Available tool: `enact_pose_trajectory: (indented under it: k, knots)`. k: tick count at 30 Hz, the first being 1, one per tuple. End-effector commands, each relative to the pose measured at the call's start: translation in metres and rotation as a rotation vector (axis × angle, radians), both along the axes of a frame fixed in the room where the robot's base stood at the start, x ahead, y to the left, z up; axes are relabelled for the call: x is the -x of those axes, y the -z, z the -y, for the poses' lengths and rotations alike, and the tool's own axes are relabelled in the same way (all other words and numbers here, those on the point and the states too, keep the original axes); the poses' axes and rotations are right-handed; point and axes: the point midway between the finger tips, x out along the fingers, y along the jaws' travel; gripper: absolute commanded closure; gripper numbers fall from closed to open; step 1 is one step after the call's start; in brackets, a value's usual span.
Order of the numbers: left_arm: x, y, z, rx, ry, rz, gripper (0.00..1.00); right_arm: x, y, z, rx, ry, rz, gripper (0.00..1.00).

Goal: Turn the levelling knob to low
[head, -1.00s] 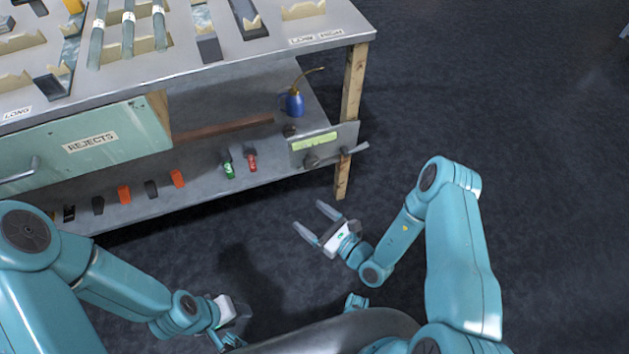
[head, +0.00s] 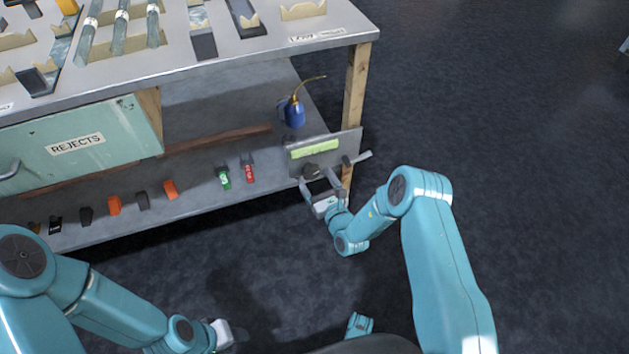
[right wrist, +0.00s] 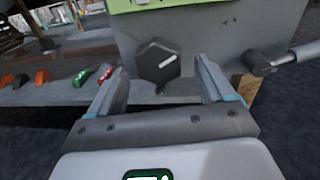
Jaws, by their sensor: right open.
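The levelling knob is a dark knob (head: 311,171) on a grey metal panel (head: 349,143) at the right front of the bench's lower shelf. In the right wrist view the knob (right wrist: 158,61) is dark and many-sided, with a white pointer line slanting up to the right. My right gripper (head: 321,182) is open, its fingers pointing at the knob. In the wrist view its fingers (right wrist: 165,85) stand left and right of the knob, nearer the camera, with no clear contact. My left gripper (head: 222,334) is at the bottom of the head view, partly cut off; its jaws do not show clearly.
A lever (head: 357,158) sticks out right of the knob, near the wooden leg (head: 355,95). A green strip (head: 315,148) is above the knob. A blue oil can (head: 294,112) stands behind the panel. Green (head: 224,178) and red (head: 248,168) items are on the shelf to the left.

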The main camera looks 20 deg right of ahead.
Motion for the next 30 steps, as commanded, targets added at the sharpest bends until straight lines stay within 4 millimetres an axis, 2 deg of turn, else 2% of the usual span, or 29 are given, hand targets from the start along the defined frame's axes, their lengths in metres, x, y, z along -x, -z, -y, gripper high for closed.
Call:
enact_pose_trajectory:
  k: [4, 13, 14, 18, 19, 30]
  knots:
    - [-0.001, 0.005, -0.001, -0.001, -0.005, 0.002, 0.57, -0.013, 0.001, -0.002, -0.001, 0.000, 0.001, 0.18]
    - [-0.002, 0.005, -0.001, -0.002, -0.006, 0.003, 0.57, -0.017, 0.000, -0.002, -0.001, -0.001, -0.001, 0.18]
    - [-0.002, 0.005, -0.001, -0.002, -0.006, 0.003, 0.57, -0.017, 0.000, -0.002, -0.001, -0.001, -0.001, 0.21]
    - [-0.002, 0.005, -0.001, -0.002, -0.005, 0.003, 0.57, -0.016, 0.000, -0.002, -0.001, -0.001, -0.001, 0.67]
    - [-0.002, 0.005, -0.001, -0.002, -0.005, 0.003, 0.57, -0.016, 0.000, -0.002, -0.001, -0.001, -0.001, 0.74]
    - [-0.001, 0.002, -0.001, 0.000, -0.004, 0.002, 0.57, -0.016, -0.001, -0.002, 0.048, -0.001, 0.001, 0.74]
